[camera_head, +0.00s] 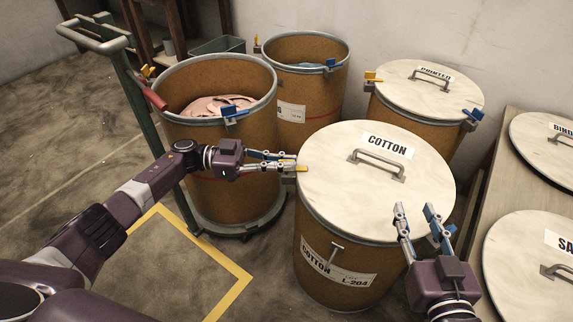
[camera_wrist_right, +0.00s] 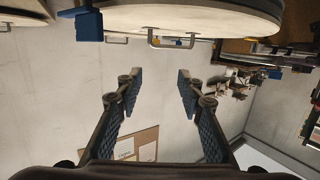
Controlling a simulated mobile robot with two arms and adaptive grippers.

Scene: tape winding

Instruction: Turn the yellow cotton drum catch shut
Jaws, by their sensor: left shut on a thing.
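The cotton drum (camera_head: 322,228) is brown with a pale lid (camera_head: 340,185) labelled COTTON and a metal handle on top. Its yellow catch (camera_head: 301,168) is at the left side of the lid rim. My left gripper (camera_head: 296,162) is shut on the yellow catch, its fingers reaching in from the left and partly hiding it. My right gripper (camera_head: 418,212) is open and empty at the front right edge of the cotton lid. In the right wrist view its two blue-padded fingers (camera_wrist_right: 157,90) stand apart with nothing between them.
An open drum (camera_head: 225,150) with pink material stands behind my left gripper, on a trolley with a green post. Another open drum (camera_head: 318,95) and a lidded drum (camera_head: 425,88) stand behind. More lids (camera_head: 520,265) are on the right. Floor at left is clear.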

